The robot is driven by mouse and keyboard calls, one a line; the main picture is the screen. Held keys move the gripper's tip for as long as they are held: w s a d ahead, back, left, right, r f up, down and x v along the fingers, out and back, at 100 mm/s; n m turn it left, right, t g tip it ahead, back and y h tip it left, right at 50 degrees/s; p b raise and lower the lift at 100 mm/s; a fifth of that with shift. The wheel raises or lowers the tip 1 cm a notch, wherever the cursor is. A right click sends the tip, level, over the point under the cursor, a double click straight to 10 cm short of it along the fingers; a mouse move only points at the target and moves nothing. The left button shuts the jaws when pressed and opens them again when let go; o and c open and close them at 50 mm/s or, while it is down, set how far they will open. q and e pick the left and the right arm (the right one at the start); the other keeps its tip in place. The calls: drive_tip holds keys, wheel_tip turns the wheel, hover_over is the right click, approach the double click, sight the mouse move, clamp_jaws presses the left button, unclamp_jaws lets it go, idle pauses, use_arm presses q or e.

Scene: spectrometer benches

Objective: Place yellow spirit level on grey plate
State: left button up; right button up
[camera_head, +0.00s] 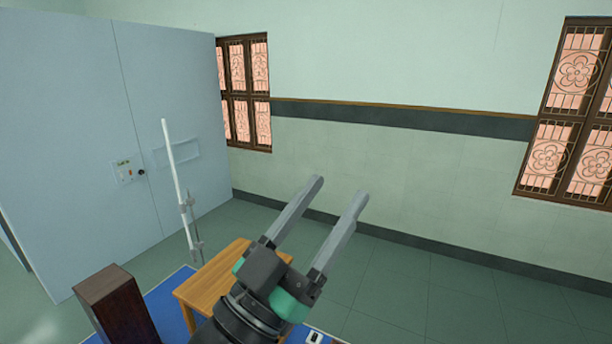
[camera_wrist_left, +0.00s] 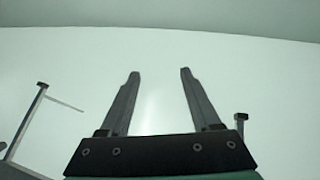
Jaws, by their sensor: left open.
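My left gripper (camera_head: 338,199) is raised in the head view, its two grey fingers apart with nothing between them. In the left wrist view the fingers (camera_wrist_left: 158,72) also stand apart and empty, against a pale plain surface. I see no yellow spirit level and no grey plate in either view. My right gripper is not in view.
A small wooden table (camera_head: 208,279) stands behind my left gripper, partly hidden by it. A dark brown block (camera_head: 118,305) is at the lower left, on a blue surface (camera_head: 172,307). A thin white rod (camera_head: 172,160) stands beyond the table. Open floor (camera_head: 440,300) lies to the right.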

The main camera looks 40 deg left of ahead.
use_arm(q)
drive_tip(key=s+d+r+t+h, duration=0.2)
drive_tip(key=s+r+t, duration=0.1)
drive_tip(key=s+r, duration=0.3)
wheel_tip(320, 180, up, 3)
drive_tip(key=shift+s+d+f, duration=0.1)
drive_tip(key=shift+s+d, duration=0.2)
drive_tip(key=shift+s, duration=0.1)
drive_tip(key=shift+c, duration=1)
drive_tip(key=shift+w+m, duration=0.1)
drive_tip(key=shift+m, duration=0.2)
